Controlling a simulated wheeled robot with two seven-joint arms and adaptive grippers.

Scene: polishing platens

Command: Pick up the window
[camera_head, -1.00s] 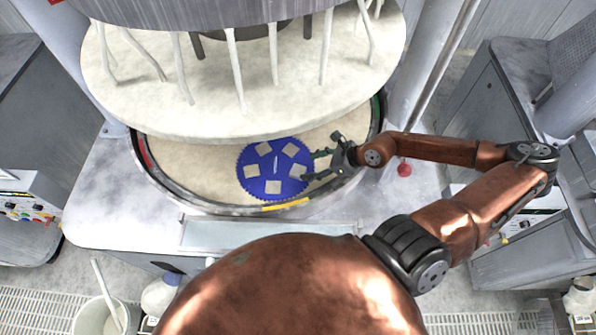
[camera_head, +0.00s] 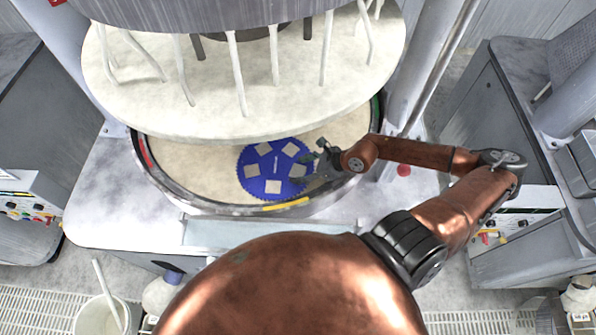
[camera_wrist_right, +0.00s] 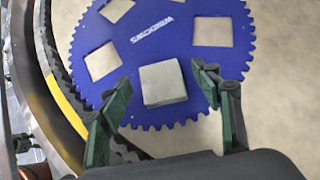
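A blue toothed disc (camera_head: 275,164) marked "WINDOWS" lies on the beige platen and has several pale squares in it. In the right wrist view, one pale square window (camera_wrist_right: 164,84) shows a thick side edge and stands out from the blue disc (camera_wrist_right: 150,115). My right gripper (camera_head: 308,168) reaches in from the right over the disc's right edge. In the wrist view my right gripper (camera_wrist_right: 162,88) is open, with one green-padded finger on each side of the window and nothing held. Whether the fingers touch it is unclear. My left gripper is not in view.
A large pale upper plate (camera_head: 240,100) with hanging white tubes overhangs the back of the platen (camera_head: 195,165). A raised ring rim (camera_wrist_right: 45,85) with a yellow label borders it. A red knob (camera_head: 404,170) stands at the right. Bare platen lies left of the disc.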

